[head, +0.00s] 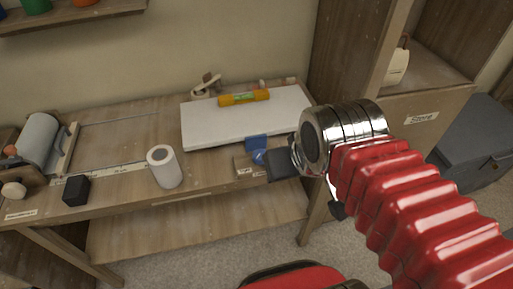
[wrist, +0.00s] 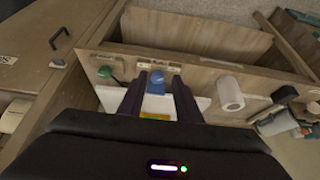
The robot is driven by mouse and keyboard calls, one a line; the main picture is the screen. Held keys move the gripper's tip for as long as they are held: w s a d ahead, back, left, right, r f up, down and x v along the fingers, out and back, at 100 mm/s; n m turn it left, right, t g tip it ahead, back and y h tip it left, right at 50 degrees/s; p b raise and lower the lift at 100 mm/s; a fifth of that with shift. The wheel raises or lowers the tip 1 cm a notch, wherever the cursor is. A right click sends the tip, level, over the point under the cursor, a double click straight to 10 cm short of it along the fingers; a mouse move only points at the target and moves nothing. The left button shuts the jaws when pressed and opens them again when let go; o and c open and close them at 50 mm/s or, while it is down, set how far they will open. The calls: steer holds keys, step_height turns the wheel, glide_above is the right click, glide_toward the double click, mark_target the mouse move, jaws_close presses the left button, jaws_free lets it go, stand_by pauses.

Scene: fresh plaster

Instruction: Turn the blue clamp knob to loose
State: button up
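The blue clamp (head: 256,142) sits at the front edge of the bench, by the white board's front edge. Its round blue knob (head: 259,156) faces forward, with a small pale mark on it. In the wrist view the knob (wrist: 157,76) shows between my fingertips, ahead of them. My gripper (wrist: 157,88) is open, with one dark finger on each side of the clamp in the picture. In the head view my gripper (head: 281,164) is just right of the knob and partly covers the bench edge there. I cannot tell whether the fingers touch the knob.
The white board (head: 215,124) carries an orange-yellow roll (head: 243,97). A white roll (head: 164,167) and a black block (head: 76,190) stand to the left. A green knob (wrist: 104,72) is left of the blue one in the wrist view. A wooden cabinet (head: 430,110) stands at right.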

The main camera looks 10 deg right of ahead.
steer(key=shift+o, duration=0.2)
steer(key=shift+o, duration=1.4)
steer(key=shift+w+r, duration=0.15)
steer(key=m+g, duration=0.6)
steer(key=m, duration=0.3)
glide_above(260, 153)
step_height(260, 153, down, 2)
steer(key=shift+f, duration=0.3)
step_height(260, 153, down, 14)
steer(key=shift+r, duration=0.2)
